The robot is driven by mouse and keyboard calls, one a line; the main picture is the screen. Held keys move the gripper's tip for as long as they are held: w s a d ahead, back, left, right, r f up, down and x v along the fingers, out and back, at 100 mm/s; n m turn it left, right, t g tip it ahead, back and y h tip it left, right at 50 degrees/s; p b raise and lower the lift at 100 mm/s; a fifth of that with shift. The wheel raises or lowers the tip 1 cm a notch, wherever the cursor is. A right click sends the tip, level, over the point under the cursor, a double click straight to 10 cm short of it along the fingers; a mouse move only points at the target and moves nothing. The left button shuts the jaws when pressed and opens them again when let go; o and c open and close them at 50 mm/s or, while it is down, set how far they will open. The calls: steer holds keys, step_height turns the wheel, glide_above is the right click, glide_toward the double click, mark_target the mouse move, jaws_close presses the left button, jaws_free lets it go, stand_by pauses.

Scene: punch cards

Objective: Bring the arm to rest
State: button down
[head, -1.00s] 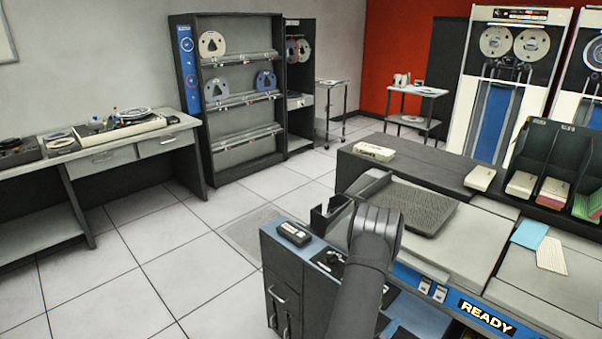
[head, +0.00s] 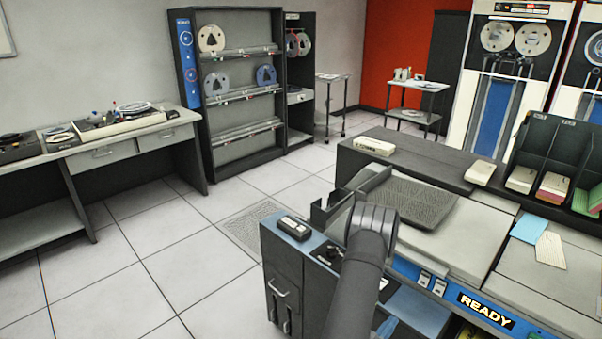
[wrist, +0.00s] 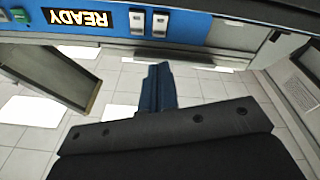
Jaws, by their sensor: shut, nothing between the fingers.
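My gripper (wrist: 159,70) shows in the wrist view as dark blue fingers pressed together, shut and empty. It hangs over the pale tiled floor, below the machine's blue front strip in that picture. In the head view my dark grey arm rises from the bottom edge in front of the card machine. The gripper's fingers cannot be made out there. The machine's lit READY sign (head: 486,310) is right of the arm; it also shows upside down in the wrist view (wrist: 76,18).
A blue-topped cabinet (head: 279,262) stands close left of the arm. The machine's top holds a dark ridged plate (head: 408,204), a blue card (head: 529,228) and a cream card (head: 550,250). Card trays (head: 554,187) stand at right. The tiled floor (head: 150,275) at left is clear.

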steer(key=shift+w+d+f+m, duration=0.1)
steer(key=shift+w+d+m, duration=0.05)
steer(key=shift+m, duration=0.9)
steer(key=shift+w+d+m, duration=0.1)
steer(key=shift+d+m, duration=0.05)
steer(key=shift+m, duration=0.9)
steer(key=shift+a+r+n, duration=0.1)
steer(key=shift+r+n, duration=0.05)
steer(key=shift+n, duration=2.05)
steer(key=shift+r+n, duration=0.15)
steer(key=shift+n, duration=2.05)
